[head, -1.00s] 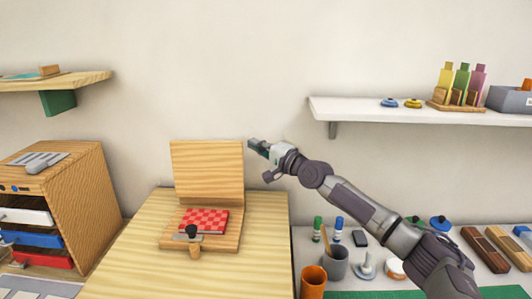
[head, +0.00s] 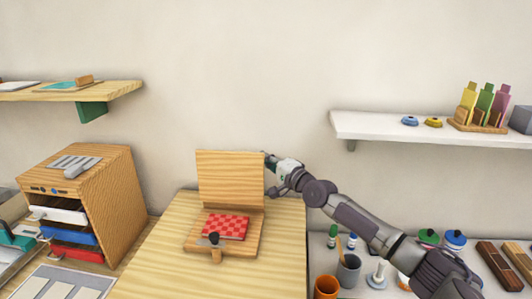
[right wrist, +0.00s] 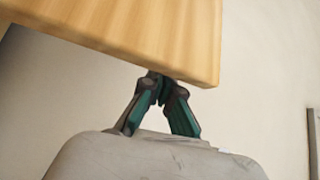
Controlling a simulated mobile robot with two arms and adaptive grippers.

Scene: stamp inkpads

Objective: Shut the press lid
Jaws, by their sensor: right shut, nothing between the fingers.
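The wooden press stands on a light wood table (head: 170,240). Its lid (head: 230,178) is open and stands almost upright at the back of the base (head: 238,247). A red checkered pad (head: 225,227) lies on the base, with a black-knobbed handle (head: 214,239) at the front. My right gripper (head: 268,160) is at the lid's right edge, near its top, shut and empty. In the right wrist view the closed fingers (right wrist: 158,92) are close to the lid (right wrist: 130,35), whose edge hides their tips. I cannot tell whether they touch. My left gripper is out of view.
A drawer cabinet (head: 105,190) with open drawers stands at the left. The table around the press is clear.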

